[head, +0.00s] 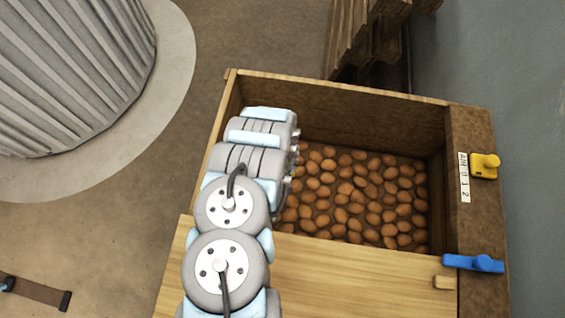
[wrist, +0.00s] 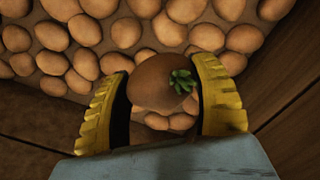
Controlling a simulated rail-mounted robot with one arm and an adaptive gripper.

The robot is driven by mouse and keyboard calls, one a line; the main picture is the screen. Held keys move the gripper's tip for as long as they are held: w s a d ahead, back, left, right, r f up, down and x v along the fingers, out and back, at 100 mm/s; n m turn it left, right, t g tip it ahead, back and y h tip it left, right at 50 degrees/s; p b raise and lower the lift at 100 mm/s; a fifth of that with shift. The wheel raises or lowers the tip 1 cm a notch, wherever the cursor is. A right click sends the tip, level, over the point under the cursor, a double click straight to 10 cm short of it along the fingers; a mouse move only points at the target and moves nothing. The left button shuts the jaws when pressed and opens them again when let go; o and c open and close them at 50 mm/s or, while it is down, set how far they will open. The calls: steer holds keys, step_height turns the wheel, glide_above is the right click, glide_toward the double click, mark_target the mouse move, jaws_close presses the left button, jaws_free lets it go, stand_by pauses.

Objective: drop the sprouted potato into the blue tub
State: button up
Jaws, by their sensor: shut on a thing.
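In the wrist view, the sprouted potato (wrist: 152,84) is brown and round with a green sprout on its right side. My gripper (wrist: 160,95) has yellow ribbed fingers, one on each side of the potato, and is shut on it. Other potatoes show below and behind it. In the head view my arm reaches down into the wooden bin and hides the gripper and the held potato. No blue tub shows in either view.
The wooden bin (head: 340,90) holds many potatoes (head: 350,195) and has tall walls around my arm. A wooden board (head: 370,280) covers its near part. A yellow fitting (head: 484,166) and a blue one (head: 473,263) sit on its right wall. A ribbed grey cylinder (head: 75,70) stands at upper left.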

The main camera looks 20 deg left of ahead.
steer(key=shift+s+d+r+p, duration=0.15)
steer(key=shift+s+p, duration=0.2)
steer(key=shift+s+d+r+p, duration=0.1)
steer(key=shift+s+p, duration=0.25)
